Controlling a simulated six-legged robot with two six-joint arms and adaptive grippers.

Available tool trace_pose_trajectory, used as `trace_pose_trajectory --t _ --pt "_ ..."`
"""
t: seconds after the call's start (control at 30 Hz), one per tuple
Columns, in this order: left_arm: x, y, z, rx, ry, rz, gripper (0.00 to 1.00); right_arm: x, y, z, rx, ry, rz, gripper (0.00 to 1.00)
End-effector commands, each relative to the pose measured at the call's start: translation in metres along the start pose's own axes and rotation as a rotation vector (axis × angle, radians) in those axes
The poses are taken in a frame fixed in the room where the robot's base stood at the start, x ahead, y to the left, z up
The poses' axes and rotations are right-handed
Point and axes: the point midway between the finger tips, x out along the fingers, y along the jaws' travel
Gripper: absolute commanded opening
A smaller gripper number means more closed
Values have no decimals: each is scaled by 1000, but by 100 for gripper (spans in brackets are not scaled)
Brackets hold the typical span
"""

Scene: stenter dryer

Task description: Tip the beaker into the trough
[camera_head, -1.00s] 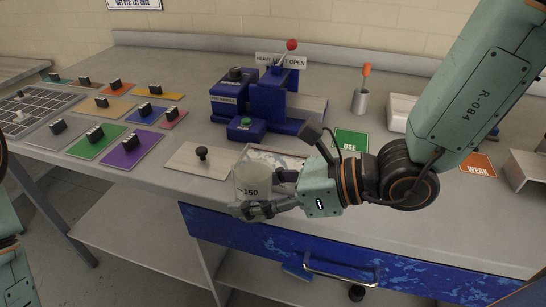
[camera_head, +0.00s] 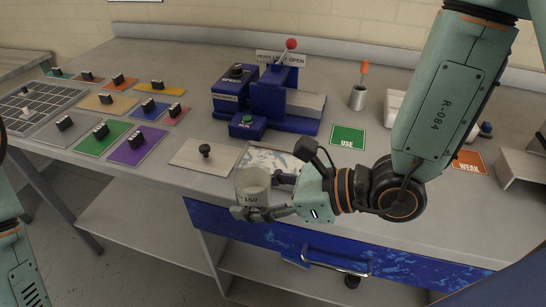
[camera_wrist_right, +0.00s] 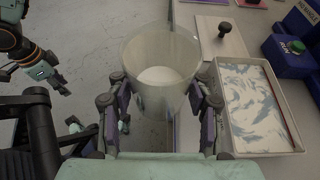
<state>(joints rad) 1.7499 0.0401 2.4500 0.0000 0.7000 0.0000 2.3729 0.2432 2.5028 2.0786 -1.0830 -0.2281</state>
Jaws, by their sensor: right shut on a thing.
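My right gripper (camera_head: 268,199) is shut on the clear beaker (camera_head: 252,186), marked 150, and holds it in front of the bench's front edge. In the right wrist view the beaker (camera_wrist_right: 161,83) stands mouth up between the fingers, with pale contents low inside. The trough (camera_wrist_right: 262,151) is a shallow pale tray of swirled blue and white just right of the beaker there; in the head view it is partly hidden behind the beaker and gripper. My left gripper (camera_wrist_right: 57,82) shows small at the left of the wrist view; its jaw state is unclear.
A board with a black knob (camera_head: 205,152) lies left of the trough. A blue lever press (camera_head: 266,98) with a green-button box (camera_head: 247,125) stands behind. A green USE card (camera_head: 347,137) and an orange WEAK card (camera_head: 468,162) lie to the right. A drawer handle (camera_head: 336,264) juts out below.

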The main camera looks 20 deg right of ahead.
Motion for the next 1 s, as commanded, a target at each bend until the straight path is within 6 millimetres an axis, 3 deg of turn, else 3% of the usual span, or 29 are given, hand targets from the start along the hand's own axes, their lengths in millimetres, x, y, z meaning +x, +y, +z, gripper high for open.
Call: trace_pose_trajectory --t 0.53,1.0 --pt "-43 0 0 0 0 0 40 -19 0 45 0 -1 0 13" --pt "-40 0 0 0 0 0 40 -19 -3 42 6 -5 2 13"
